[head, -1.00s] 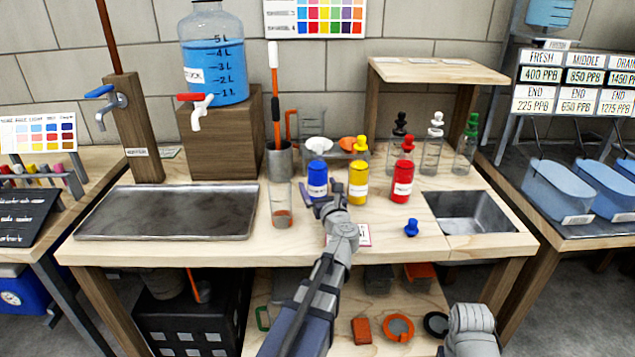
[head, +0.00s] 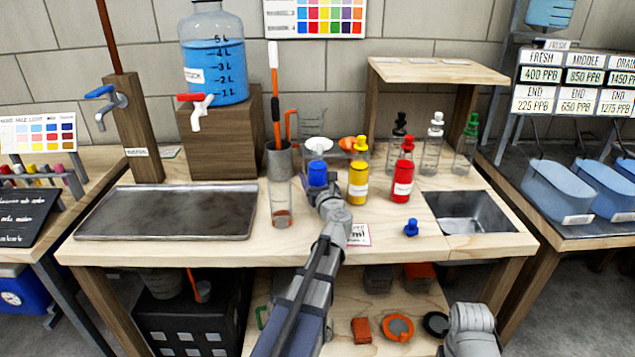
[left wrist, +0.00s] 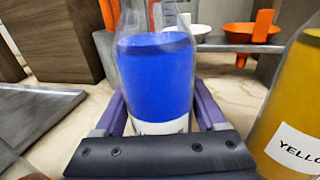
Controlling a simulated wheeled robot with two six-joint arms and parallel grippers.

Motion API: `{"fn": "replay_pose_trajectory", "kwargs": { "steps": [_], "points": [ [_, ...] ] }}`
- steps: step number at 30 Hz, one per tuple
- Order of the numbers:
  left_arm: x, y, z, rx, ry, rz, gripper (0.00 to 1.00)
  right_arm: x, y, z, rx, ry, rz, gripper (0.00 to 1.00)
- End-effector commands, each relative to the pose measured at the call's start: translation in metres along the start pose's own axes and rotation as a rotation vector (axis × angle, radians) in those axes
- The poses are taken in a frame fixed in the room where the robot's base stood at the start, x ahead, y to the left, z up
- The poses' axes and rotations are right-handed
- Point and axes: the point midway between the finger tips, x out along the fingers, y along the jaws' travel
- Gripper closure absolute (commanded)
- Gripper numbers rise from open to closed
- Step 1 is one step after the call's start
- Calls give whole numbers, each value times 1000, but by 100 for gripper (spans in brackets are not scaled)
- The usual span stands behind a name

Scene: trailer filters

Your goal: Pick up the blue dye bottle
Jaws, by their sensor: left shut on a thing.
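The blue dye bottle (head: 317,174) stands upright on the wooden bench, left of the yellow bottle (head: 358,182). In the left wrist view the blue bottle (left wrist: 156,85) fills the middle, its white label partly hidden low down by the gripper. My left gripper (head: 321,192) is shut on it, with one purple finger along each side in the wrist view (left wrist: 158,115). I cannot tell whether the bottle is clear of the bench. My right gripper is not in view; only part of my right arm shows at the bottom.
A clear glass (head: 281,205) stands close left of the bottle. The red bottle (head: 402,181) is farther right. A blue stopper (head: 411,228) lies near the sink (head: 468,212). A metal tray (head: 168,213) lies left. A cup of tools (head: 279,160) stands behind.

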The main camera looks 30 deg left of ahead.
Motion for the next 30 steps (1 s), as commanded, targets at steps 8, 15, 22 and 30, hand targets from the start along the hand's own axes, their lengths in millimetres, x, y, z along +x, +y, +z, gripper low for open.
{"fn": "replay_pose_trajectory", "kwargs": {
  "steps": [8, 15, 22, 30],
  "points": [
    [0, 0, 0, 0, 0, 0, 72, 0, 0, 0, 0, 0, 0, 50],
    [0, 0, 0, 0, 0, 0, 99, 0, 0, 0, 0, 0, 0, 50],
    [0, 0, 0, 0, 0, 0, 100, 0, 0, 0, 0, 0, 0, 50],
    [0, 0, 7, 1, 0, 0, 100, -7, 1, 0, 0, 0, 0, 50]
  ]
}}
